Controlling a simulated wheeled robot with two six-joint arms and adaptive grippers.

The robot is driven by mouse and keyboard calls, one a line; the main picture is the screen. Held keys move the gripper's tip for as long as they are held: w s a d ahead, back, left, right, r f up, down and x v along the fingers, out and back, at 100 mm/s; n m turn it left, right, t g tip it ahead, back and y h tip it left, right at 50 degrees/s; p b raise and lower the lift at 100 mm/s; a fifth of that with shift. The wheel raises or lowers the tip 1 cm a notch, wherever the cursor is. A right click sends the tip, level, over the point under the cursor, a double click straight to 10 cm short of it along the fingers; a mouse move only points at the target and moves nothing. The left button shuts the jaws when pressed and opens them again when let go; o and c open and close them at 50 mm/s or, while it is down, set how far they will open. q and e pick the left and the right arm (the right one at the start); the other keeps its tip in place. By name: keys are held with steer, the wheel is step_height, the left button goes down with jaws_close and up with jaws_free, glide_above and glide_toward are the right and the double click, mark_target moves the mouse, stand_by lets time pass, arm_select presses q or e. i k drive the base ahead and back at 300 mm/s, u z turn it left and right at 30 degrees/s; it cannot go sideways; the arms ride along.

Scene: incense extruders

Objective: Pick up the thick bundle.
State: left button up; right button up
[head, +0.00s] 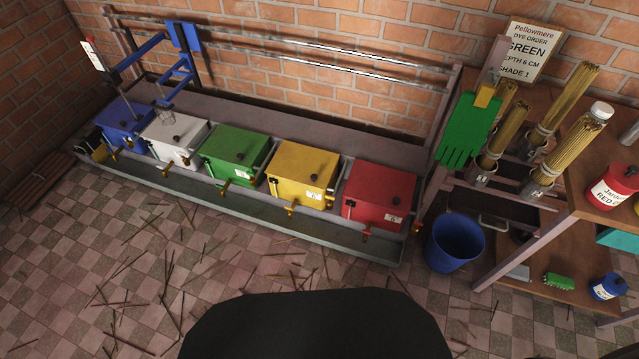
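Several bundles of thin tan sticks stand tilted in metal holders on the wooden rack at the right. The front right bundle (573,145) looks the thickest, with a pale band around its lower part; a white-capped container partly overlaps its top. A slimmer bundle (573,92) stands behind it. Another bundle (508,130) stands to the left, and one more (507,96) is partly hidden behind that one and a green glove.
Blue, white, green, yellow and red boxes (380,191) line a trough by the brick wall. A blue bucket (454,243) stands beside the rack. A green glove (467,130) hangs at the rack's left. Loose sticks litter the tiled floor.

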mark_target(585, 129)
steer(key=z, duration=2.25)
steer(key=i, duration=0.7)
steer(key=u, duration=0.1)
